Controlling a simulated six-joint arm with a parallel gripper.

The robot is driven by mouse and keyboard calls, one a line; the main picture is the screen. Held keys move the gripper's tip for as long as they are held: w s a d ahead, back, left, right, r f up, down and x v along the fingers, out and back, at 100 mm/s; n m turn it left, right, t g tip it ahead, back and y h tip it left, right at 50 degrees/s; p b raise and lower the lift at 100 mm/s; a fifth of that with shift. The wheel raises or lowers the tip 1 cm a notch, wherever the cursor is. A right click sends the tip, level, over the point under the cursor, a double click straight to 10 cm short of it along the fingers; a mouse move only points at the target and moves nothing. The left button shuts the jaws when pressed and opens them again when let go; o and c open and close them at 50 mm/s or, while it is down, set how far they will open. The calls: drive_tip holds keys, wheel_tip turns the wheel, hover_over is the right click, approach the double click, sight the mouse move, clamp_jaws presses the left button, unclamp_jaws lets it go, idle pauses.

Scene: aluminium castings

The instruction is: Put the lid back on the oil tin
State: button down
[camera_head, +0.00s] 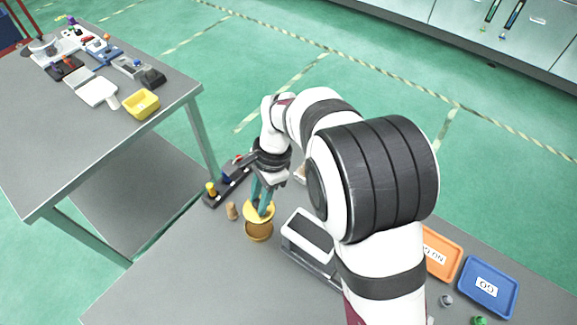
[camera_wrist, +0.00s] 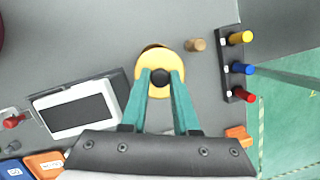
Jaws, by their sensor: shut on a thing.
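My gripper (camera_wrist: 160,80) is shut on the black knob (camera_wrist: 160,76) of the yellow lid (camera_wrist: 173,60). The lid (camera_head: 262,212) is at the top of the amber oil tin (camera_head: 259,232) in the head view, with the green fingers above it. In the wrist view the lid covers most of the tin; a brown crescent of the tin (camera_wrist: 152,46) shows past the lid's far edge. I cannot tell whether the lid touches the rim or hangs just above it.
A small tan cylinder (camera_wrist: 195,45) stands close beside the tin. A black rack (camera_wrist: 229,70) with yellow, blue and red handles lies beyond it. A white device with a dark screen (camera_head: 308,234) is on the other side. Orange (camera_head: 441,252) and blue (camera_head: 488,287) trays lie farther right.

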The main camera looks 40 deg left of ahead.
drive_tip(key=shift+s+n, duration=0.5)
drive_tip(key=shift+s, duration=0.1)
drive_tip(key=shift+s+d+f, duration=0.1)
drive_tip(key=shift+f, duration=3.15)
drive_tip(key=shift+f, duration=0.15)
drive_tip(key=c, duration=0.6)
unclamp_jaws()
drive_tip(key=shift+o, duration=0.3)
drive_tip(key=o, duration=0.4)
drive_tip(key=shift+o, duration=0.2)
